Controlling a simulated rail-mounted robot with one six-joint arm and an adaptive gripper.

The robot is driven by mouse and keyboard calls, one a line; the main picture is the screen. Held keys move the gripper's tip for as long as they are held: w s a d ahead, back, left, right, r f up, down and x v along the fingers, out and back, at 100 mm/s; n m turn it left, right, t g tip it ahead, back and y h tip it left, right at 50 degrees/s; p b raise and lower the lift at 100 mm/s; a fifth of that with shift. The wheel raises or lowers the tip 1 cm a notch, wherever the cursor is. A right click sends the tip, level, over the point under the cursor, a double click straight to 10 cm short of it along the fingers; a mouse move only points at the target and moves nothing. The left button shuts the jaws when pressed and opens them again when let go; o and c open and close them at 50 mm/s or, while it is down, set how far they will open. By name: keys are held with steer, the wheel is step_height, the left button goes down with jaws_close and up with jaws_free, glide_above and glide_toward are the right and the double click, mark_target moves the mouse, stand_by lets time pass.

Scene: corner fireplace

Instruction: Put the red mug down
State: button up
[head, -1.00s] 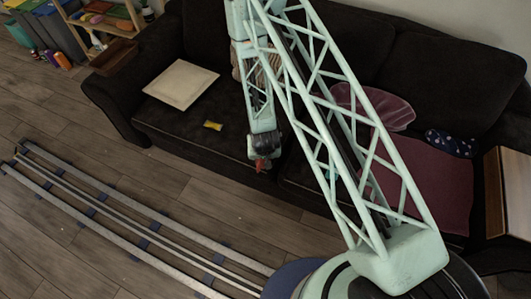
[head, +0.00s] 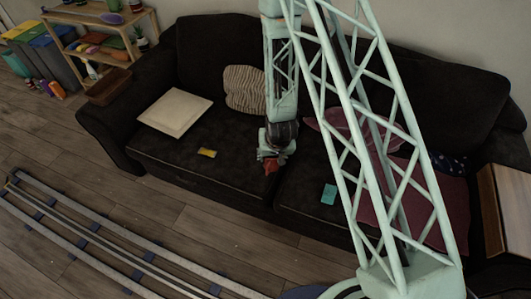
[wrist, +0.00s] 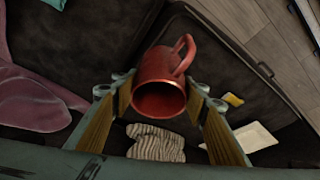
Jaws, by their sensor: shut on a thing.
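My gripper (head: 271,157) hangs over the front part of the dark sofa (head: 190,158), near the gap between its two seat cushions. It is shut on the red mug (wrist: 158,80). In the wrist view the mug sits between the two fingers, with its open mouth toward the camera and its handle pointing up and right. In the head view the red mug (head: 271,167) shows small under my gripper, partly covered by it. I cannot tell whether the mug touches the seat.
A yellow item (head: 207,153) and a pale square panel (head: 174,113) lie on the left seat, with a striped cushion (head: 245,90) behind. A teal item (head: 329,194) lies on the right seat, near a maroon cloth (head: 445,205). Bare seat surrounds the gripper.

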steer(key=d+r, duration=1.1)
steer(key=r, duration=0.4)
steer(key=shift+w+d+r, duration=0.35)
steer(key=shift+d+r, duration=0.05)
steer(key=shift+d, duration=0.15)
